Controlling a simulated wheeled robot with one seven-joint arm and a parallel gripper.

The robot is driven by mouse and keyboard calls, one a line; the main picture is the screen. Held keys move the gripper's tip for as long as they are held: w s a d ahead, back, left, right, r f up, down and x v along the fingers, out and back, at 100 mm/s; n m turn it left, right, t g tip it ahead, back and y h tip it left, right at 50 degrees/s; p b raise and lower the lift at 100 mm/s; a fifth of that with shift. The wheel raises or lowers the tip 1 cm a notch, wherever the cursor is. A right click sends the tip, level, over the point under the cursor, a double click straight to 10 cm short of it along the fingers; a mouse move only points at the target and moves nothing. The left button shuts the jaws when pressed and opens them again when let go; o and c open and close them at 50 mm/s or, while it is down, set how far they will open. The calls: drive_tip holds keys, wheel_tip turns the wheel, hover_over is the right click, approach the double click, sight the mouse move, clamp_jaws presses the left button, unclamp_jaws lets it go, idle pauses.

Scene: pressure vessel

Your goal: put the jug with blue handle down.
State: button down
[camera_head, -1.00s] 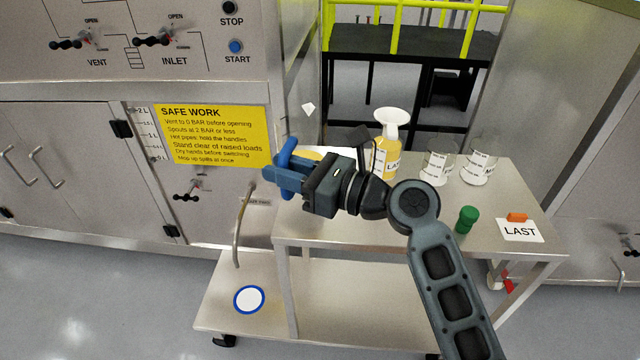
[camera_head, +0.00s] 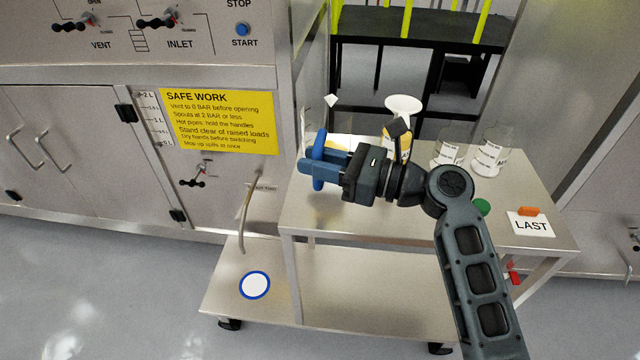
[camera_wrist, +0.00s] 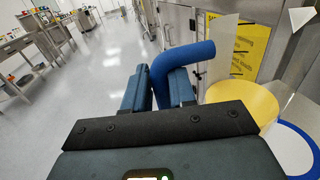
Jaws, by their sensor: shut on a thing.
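My gripper (camera_head: 316,167) is shut on the blue handle (camera_wrist: 185,62) of a clear jug, with a finger on each side of the handle. The jug's see-through body is hard to make out. Yellow liquid (camera_wrist: 240,105) shows in it in the wrist view, and a yellow patch (camera_head: 340,144) shows behind my gripper in the head view. A white pointed piece (camera_head: 330,100), seemingly its spout, sticks up at the top. The jug is over or at the left part of the steel table (camera_head: 400,222). Its base is hidden, so I cannot tell whether it touches.
A yellow-filled vessel with a white funnel top (camera_head: 403,105) and two clear beakers (camera_head: 449,150) (camera_head: 490,152) stand behind my arm. A green item (camera_head: 481,207) and a LAST card (camera_head: 531,224) are at right. A blue-ringed white disc (camera_head: 255,285) lies on the lower shelf (camera_head: 330,290).

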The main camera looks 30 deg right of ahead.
sight(319, 188)
wheel_tip(319, 188, down, 3)
drive_tip(key=shift+f, duration=1.05)
drive_tip(key=c, duration=0.9)
unclamp_jaws()
drive_tip(key=shift+f, duration=0.1)
drive_tip(key=shift+f, duration=0.15)
drive_tip(key=shift+f+b, duration=0.15)
drive_tip(key=shift+b, duration=0.45)
drive_tip(key=v, duration=0.8)
